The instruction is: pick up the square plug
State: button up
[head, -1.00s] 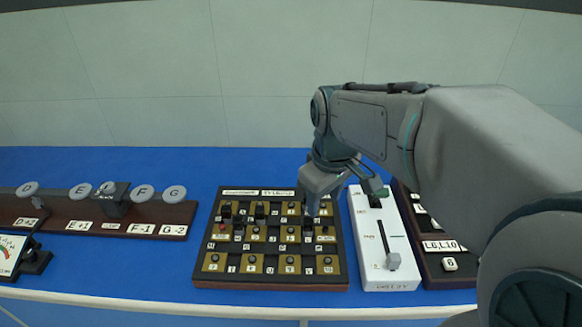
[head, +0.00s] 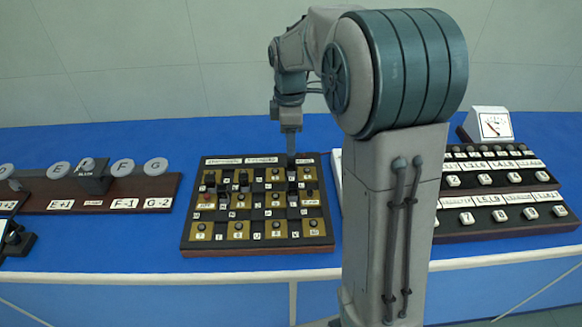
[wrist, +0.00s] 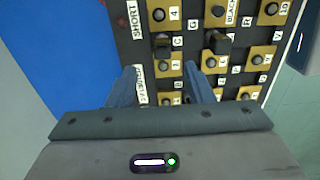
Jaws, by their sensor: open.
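In the wrist view one plug (wrist: 162,46) lies ahead of the space between my fingers, and the other, blocky plug (wrist: 219,44) is farther right. I cannot tell for certain which is the square plug. In the head view, dark plugs also show at the board's left (head: 243,180). My gripper (head: 291,155) points down over the board's far right part. Its fingers (wrist: 163,85) are apart in the wrist view, with no plug visibly held. The fingertips' height above the blocks is unclear.
The board carries several brass blocks with round studs and white labels. To the left is a wooden rack (head: 150,188) with grey discs. To the right are key panels (head: 500,210) and a meter (head: 490,124). My arm hides the white slider box. Blue bench behind the board is clear.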

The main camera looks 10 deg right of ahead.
aim_at(291, 160)
jog(key=f, duration=0.8)
jog(key=shift+s+d+f, duration=0.1)
jog(key=shift+s, duration=0.1)
grip_shut()
